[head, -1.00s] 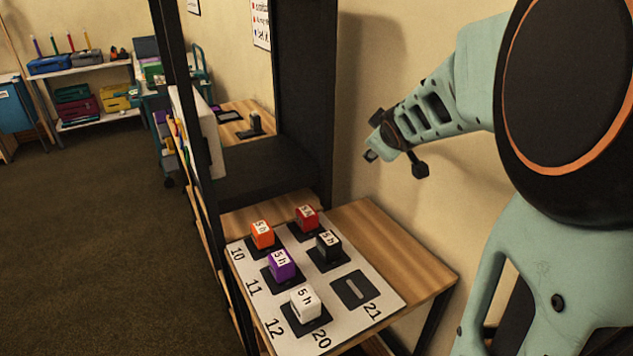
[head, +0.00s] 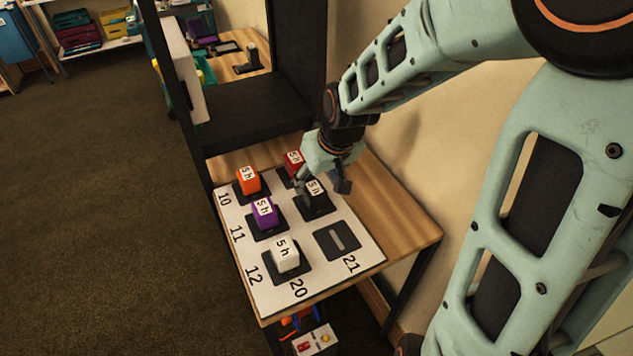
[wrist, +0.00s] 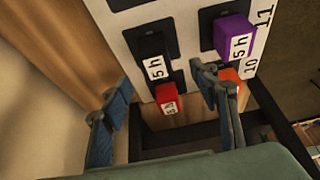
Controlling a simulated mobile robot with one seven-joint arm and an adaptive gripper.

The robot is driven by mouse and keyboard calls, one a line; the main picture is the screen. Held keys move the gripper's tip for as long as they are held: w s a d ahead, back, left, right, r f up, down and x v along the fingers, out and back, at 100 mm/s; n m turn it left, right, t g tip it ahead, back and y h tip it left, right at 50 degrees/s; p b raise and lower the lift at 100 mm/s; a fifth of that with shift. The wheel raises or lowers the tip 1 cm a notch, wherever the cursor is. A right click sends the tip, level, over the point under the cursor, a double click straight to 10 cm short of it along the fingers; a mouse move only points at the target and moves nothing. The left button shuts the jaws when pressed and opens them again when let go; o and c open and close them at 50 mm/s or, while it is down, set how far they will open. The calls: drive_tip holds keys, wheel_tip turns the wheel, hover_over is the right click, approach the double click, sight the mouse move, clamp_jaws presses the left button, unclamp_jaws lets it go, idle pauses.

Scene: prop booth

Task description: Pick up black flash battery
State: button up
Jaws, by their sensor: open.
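The black flash battery (head: 317,202), labelled 5 h, stands in a black dock on the white numbered board (head: 262,297). In the wrist view the black battery (wrist: 152,48) shows between the fingers, beyond their tips. My gripper (head: 325,186) is open and empty, above and beside the black battery, and partly covers it in the head view. In the wrist view my gripper (wrist: 161,77) has its fingers wide apart, with the red battery (wrist: 166,98) also between them. I cannot tell whether any finger touches a battery.
Orange (head: 248,181), red (head: 293,163), purple (head: 264,213) and white (head: 286,258) batteries stand in neighbouring docks. The dock (head: 337,241) by number 21 is empty. A black frame post (head: 166,90) and wall bound the table (head: 405,233); its right side is clear.

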sight(315, 189)
drive_tip(key=x, duration=0.3)
drive_tip(key=shift+w+f+b, duration=0.1)
drive_tip(key=shift+f+b, duration=0.1)
drive_tip(key=shift+b, duration=0.2)
drive_tip(key=shift+d+b+x, duration=0.2)
drive_tip(key=shift+b+x, duration=0.1)
drive_tip(key=shift+x, duration=1)
drive_tip(key=shift+d+b+x, duration=0.2)
drive_tip(key=shift+b+x, duration=0.05)
drive_tip(key=shift+x, duration=1.1)
drive_tip(key=shift+w, duration=0.15)
clamp_jaws()
